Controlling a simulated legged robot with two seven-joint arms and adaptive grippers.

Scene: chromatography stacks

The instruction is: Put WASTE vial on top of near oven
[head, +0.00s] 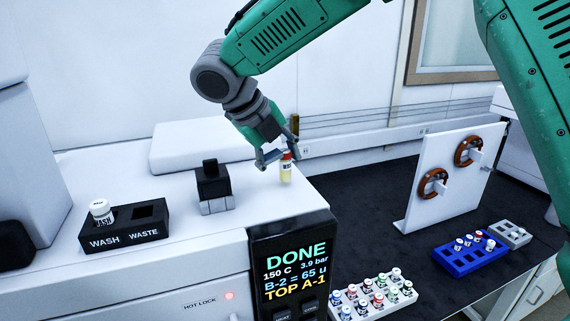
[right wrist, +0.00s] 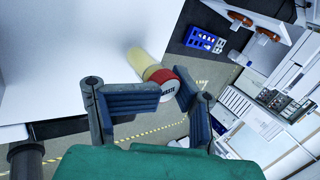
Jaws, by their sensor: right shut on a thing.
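The WASTE vial (head: 286,171) has a red cap and pale yellow contents. It is upright at the right end of the white oven top (head: 250,212), above the DONE display. I cannot tell whether its base touches that surface. My right gripper (head: 277,160) is shut on the vial near its cap. In the right wrist view the fingers (right wrist: 168,95) are on either side of the red cap, and the yellow vial body (right wrist: 151,64) points away toward the white surface. My left gripper is not in view.
A black WASH/WASTE holder (head: 125,238) has a white-capped vial (head: 101,211) in WASH and an empty WASTE slot. A black-and-grey block (head: 213,187) stands left of my gripper. Vial racks (head: 372,298) (head: 470,262) and a white panel (head: 445,180) stand on the dark bench to the right.

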